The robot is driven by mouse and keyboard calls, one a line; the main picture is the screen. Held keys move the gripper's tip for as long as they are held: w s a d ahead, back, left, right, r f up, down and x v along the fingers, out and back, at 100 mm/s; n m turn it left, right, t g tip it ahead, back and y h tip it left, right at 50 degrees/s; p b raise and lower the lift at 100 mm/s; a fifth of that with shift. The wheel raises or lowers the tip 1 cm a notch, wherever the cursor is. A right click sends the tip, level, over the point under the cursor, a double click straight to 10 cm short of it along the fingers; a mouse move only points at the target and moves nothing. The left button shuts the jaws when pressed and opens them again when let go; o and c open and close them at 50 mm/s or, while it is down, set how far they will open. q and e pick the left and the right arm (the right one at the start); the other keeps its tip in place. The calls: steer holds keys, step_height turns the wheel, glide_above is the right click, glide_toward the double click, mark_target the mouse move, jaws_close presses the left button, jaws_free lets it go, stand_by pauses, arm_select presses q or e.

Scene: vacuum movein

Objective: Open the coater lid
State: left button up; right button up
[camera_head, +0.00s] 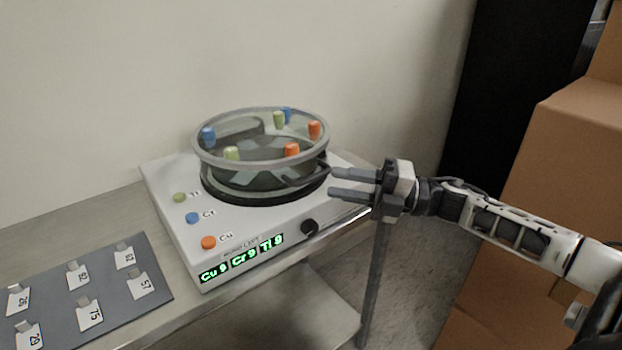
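The coater is a white box (175,170) on a metal table, with a round dark-based chamber on top. Its clear round lid (262,158) has a grey rim and several blue, green and orange pegs around the top. A dark curved piece, perhaps a handle (308,179), sticks out at the chamber's right side. My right gripper (332,181) is just right of this piece, fingers pointing left with a gap between them. Nothing shows held between the fingers; whether they touch the dark piece is unclear. My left gripper is out of view.
A dark grey board (110,285) with several numbered tags lies at left. Cardboard boxes (560,140) stand at right; a wall is behind.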

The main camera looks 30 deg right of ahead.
mark_target(311, 178)
steer(key=x, duration=0.6)
jaws_close()
